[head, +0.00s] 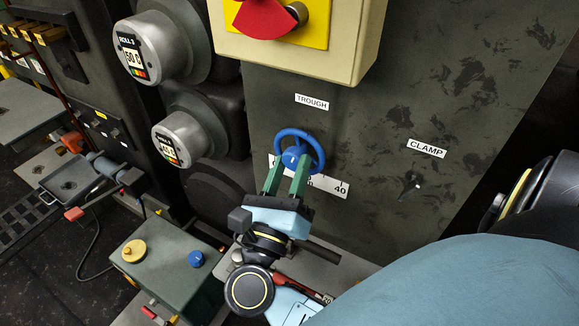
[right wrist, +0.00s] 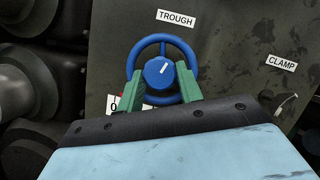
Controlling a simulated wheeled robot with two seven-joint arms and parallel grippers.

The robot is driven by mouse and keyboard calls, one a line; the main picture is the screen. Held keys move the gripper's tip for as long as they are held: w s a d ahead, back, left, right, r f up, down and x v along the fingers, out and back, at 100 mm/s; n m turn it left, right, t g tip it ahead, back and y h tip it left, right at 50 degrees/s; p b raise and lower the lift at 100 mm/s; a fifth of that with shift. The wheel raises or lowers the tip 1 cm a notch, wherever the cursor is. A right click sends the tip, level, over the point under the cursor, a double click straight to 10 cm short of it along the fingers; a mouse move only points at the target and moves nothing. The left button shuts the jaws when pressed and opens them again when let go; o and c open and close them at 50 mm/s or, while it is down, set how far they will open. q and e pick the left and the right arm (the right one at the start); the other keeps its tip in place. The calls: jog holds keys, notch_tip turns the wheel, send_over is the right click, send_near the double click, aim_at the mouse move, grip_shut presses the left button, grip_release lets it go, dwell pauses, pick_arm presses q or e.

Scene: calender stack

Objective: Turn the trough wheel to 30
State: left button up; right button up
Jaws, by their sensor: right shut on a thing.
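The blue trough wheel (head: 318,150) is on the dark panel below the TROUGH label (head: 312,102). It also shows in the right wrist view (right wrist: 163,47), with a white mark on its hub pointing up and slightly right. My right gripper (head: 290,172) has its green fingers on the lower part of the wheel, one on each side of the hub; it is shut on the wheel. The white scale (head: 338,188) behind shows 40 at its right end and a 0 (right wrist: 113,103) at its left; its middle is hidden by the fingers. A small red pointer (right wrist: 121,96) shows near the 0. My left gripper is out of view.
A CLAMP label (head: 426,148) and a small lever (head: 410,187) are right of the wheel. A beige box with a red switch (head: 266,18) is above. Grey roll dials (head: 186,138) stand left. A green box with yellow and blue knobs (head: 172,262) is lower left.

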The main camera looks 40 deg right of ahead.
jog(key=shift+f, duration=0.1)
jog(key=o, duration=1)
jog(key=shift+a, duration=0.1)
jog(key=v, duration=0.7)
jog(key=shift+s+a, duration=0.15)
jog(key=shift+a, duration=0.05)
